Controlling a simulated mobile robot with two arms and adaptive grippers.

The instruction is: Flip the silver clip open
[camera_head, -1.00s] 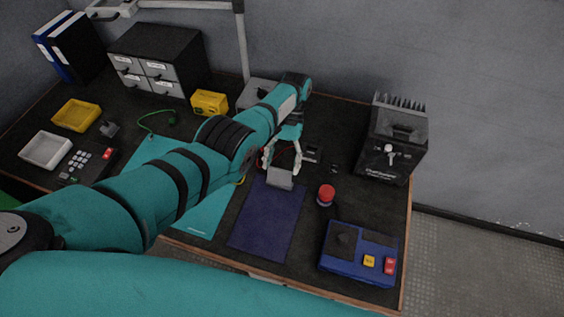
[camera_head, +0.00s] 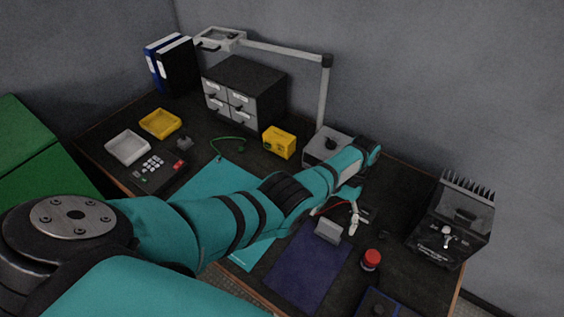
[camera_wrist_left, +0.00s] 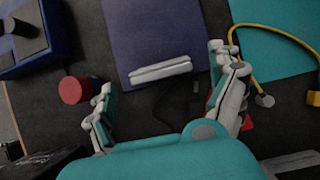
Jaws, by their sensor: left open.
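The silver clip (camera_head: 328,231) is a pale grey plate at the far edge of the dark blue board (camera_head: 308,268). In the head view it seems tilted up from the board. In the left wrist view the clip (camera_wrist_left: 160,71) is a narrow silver bar at the edge of the board (camera_wrist_left: 160,32). My left gripper (camera_head: 336,216) is open and empty just behind the clip. In the left wrist view its spread fingers (camera_wrist_left: 165,78) lie either side of the clip; I cannot tell whether they touch it. My right gripper is out of view.
A red-topped round button (camera_head: 371,259) stands right of the board. A black finned device (camera_head: 449,225) is at the right end. A teal mat (camera_head: 215,180) lies left. Behind the arm are a yellow box (camera_head: 279,142), grey box (camera_head: 322,150) and drawer cabinet (camera_head: 245,92).

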